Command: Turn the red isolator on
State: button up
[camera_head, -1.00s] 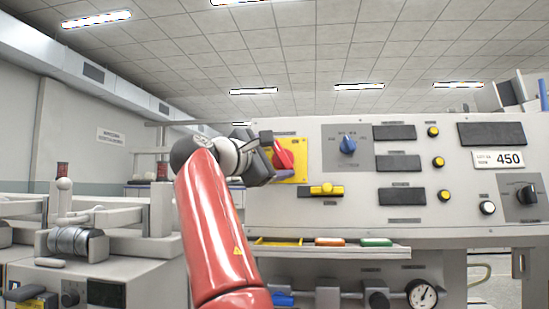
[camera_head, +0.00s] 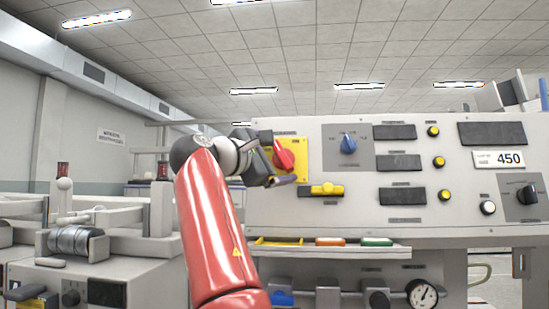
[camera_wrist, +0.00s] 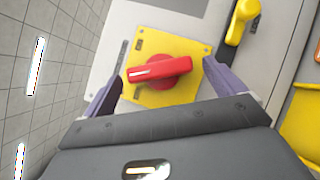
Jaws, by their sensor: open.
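The red isolator (camera_head: 284,156) is a red rotary handle on a yellow square plate (camera_head: 301,162), at the left end of the grey panel. In the head view its handle leans, and my gripper partly covers the plate's left side. In the wrist view the red handle (camera_wrist: 160,70) lies crosswise in the picture, between my two purple fingers. My gripper (camera_wrist: 163,72) is open, with a finger apart on each side of the handle and neither visibly touching it. In the head view my gripper (camera_head: 276,168) is just left of and below the handle.
A yellow switch (camera_head: 322,190) sits below the isolator, close to my gripper; it also shows in the wrist view (camera_wrist: 242,18). A blue knob (camera_head: 348,144) is to the right. A shelf (camera_head: 335,252) with a yellow tray and coloured pieces juts out below.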

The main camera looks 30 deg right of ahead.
jog(key=b+v, duration=0.1)
jog(key=v, duration=0.6)
jog(key=shift+a, duration=0.35)
jog(key=shift+s+f, duration=0.1)
jog(key=shift+s, duration=0.05)
